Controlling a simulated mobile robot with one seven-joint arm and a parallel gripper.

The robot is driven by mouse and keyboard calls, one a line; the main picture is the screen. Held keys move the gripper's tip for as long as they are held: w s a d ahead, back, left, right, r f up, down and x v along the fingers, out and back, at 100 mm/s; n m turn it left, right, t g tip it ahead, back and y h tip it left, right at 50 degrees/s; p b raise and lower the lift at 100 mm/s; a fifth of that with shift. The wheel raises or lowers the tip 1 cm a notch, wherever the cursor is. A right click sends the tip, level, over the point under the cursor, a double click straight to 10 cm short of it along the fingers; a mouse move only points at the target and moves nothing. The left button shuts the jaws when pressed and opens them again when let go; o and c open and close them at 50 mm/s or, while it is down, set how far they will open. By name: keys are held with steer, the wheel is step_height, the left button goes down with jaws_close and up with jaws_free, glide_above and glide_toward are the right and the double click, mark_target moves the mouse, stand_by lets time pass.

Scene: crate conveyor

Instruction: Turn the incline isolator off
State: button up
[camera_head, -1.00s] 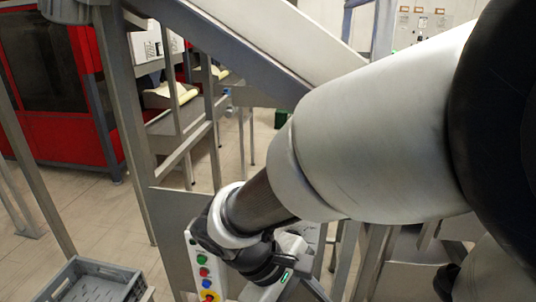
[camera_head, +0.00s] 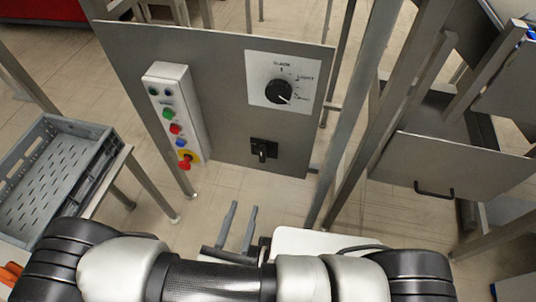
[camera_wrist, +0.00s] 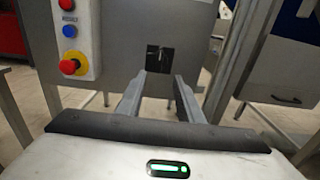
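A black isolator switch (camera_head: 263,150) sits low on the grey panel (camera_head: 225,110) in the head view, below the dial. Its handle looks about upright, but its marking is too small to read. The isolator also shows in the wrist view (camera_wrist: 158,54), dark and straight beyond the fingers. My gripper (camera_head: 244,206) is open and empty, in front of and below the isolator in the head view. In the wrist view its two fingers (camera_wrist: 159,77) are apart and point toward the panel, with their tips just below the isolator, not seen touching it.
A white button box (camera_head: 178,115) with a red emergency stop (camera_head: 185,163) is left of the isolator. A large black dial (camera_head: 278,91) is above it. A grey crate (camera_head: 107,148) stands at left. Metal posts (camera_head: 352,110) rise at right.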

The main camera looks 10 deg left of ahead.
mark_target(261, 154)
steer(key=w, duration=0.5)
steer(key=w+d+b, duration=0.1)
steer(key=w, duration=1.1)
steer(key=shift+w+d, duration=0.1)
steer(key=shift+d, duration=0.05)
jaws_close()
